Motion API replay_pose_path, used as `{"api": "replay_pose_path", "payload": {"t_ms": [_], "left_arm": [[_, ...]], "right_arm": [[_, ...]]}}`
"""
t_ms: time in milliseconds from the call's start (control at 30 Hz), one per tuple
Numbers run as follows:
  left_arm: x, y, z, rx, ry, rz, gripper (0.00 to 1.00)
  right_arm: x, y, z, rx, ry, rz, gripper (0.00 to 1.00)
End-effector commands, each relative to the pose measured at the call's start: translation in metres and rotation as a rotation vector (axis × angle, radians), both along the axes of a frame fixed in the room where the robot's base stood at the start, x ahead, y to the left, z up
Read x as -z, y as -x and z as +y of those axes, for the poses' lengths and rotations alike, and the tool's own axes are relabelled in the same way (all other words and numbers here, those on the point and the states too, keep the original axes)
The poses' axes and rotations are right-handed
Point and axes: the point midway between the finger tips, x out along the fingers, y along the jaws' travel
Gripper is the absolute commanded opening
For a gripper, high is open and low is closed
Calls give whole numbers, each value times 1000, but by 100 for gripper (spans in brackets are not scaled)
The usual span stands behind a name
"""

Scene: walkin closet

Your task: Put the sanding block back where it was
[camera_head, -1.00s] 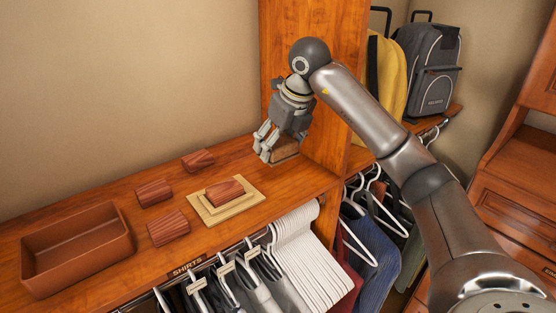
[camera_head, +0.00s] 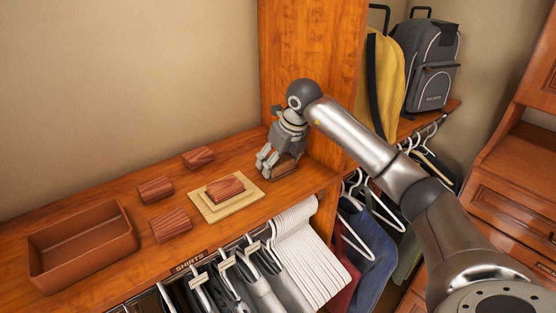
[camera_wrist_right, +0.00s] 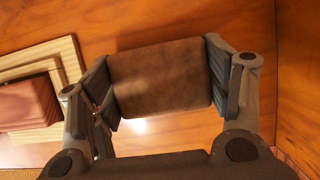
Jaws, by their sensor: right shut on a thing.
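The sanding block (camera_wrist_right: 160,75) is a brown, suede-like block seen between both fingers of my right gripper (camera_wrist_right: 165,85) in the right wrist view. In the head view my right gripper (camera_head: 276,164) is low over the right end of the wooden shelf, close to the upright panel, and shut on the block. The block is mostly hidden by the fingers there, and I cannot tell whether it touches the shelf. My left gripper is not in view.
Left of the gripper, a reddish wood block (camera_head: 225,189) sits on pale stacked boards (camera_head: 246,203). Three similar blocks (camera_head: 198,157) (camera_head: 155,190) (camera_head: 171,225) and a brown tray (camera_head: 82,245) lie farther left. The upright panel (camera_head: 310,50) bounds the right.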

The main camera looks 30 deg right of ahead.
Motion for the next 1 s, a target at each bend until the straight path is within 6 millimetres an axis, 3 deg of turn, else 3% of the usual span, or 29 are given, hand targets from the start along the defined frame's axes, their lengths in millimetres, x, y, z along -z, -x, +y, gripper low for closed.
{"api": "replay_pose_path", "payload": {"t_ms": [100, 133, 267, 733, 1000], "left_arm": [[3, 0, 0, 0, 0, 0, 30], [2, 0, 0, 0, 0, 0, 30], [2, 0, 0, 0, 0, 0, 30], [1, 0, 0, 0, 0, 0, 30], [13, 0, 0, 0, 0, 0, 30]], "right_arm": [[4, 0, 0, 0, 0, 0, 52], [3, 0, 0, 0, 0, 0, 75], [3, 0, 0, 0, 0, 1, 92], [-4, 1, 0, 0, 0, -2, 93], [-52, 20, -2, 1, 1, -6, 93]]}}
